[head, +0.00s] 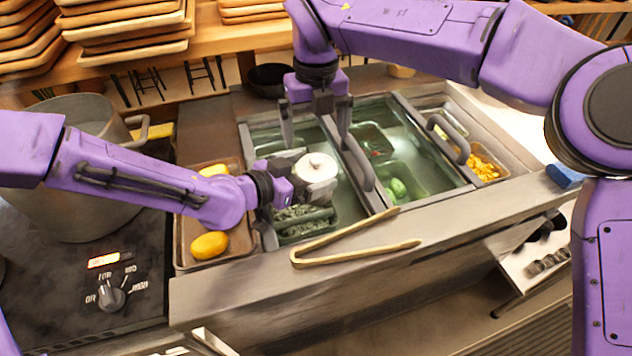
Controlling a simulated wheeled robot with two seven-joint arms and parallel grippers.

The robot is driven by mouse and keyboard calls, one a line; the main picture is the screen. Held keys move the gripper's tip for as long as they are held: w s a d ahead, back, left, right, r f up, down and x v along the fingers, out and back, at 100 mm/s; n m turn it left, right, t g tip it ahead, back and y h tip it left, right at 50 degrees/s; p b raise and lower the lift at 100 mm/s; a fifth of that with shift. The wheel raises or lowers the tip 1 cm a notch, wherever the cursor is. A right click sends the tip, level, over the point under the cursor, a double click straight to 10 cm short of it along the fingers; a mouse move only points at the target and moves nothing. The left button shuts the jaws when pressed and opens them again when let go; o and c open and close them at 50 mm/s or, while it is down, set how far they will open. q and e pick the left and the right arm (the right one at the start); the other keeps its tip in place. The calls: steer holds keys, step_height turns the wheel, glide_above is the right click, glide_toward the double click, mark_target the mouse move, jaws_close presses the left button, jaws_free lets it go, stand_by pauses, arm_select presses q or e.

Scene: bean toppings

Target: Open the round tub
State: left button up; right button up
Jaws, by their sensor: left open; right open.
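The round tub (316,167) is white, with a round lid and a small knob on top. It stands at the left part of the sunken counter. My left gripper (304,183) reaches in from the left at the tub's near left side; its fingers are partly hidden, and I cannot tell whether they touch the tub. My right gripper (316,136) points down above and behind the tub, its two fingers spread and nothing between them. The knob is below its fingertips, apart from them in the picture.
Wooden tongs (345,240) lie on the counter's front ledge. A dark handle (358,163) rises right of the tub, and another handle (449,138) stands farther right. A tray holds yellow buns (209,245) at the left, by a large pot (75,190).

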mark_target(317, 158)
arm_select(q)
steer(key=shift+s+r, duration=0.1)
steer(key=shift+s, duration=0.05)
arm_select(e)
steer(key=shift+s+r, duration=0.1)
steer(key=shift+s, duration=0.1)
arm_select(q)
steer(key=c, duration=1.2)
arm_select(e)
steer(key=shift+w, duration=0.15)
arm_select(q)
steer(key=shift+f, duration=0.2)
arm_select(e)
steer(key=f+n, duration=0.1)
steer(key=f, duration=0.3)
steer(key=f+n, duration=0.2)
steer(key=f, duration=0.2)
steer(key=shift+w+d, duration=0.1)
steer(key=shift+w, duration=0.1)
steer(key=c, duration=0.9)
steer(key=shift+o, duration=0.2)
steer(key=shift+r, duration=0.1)
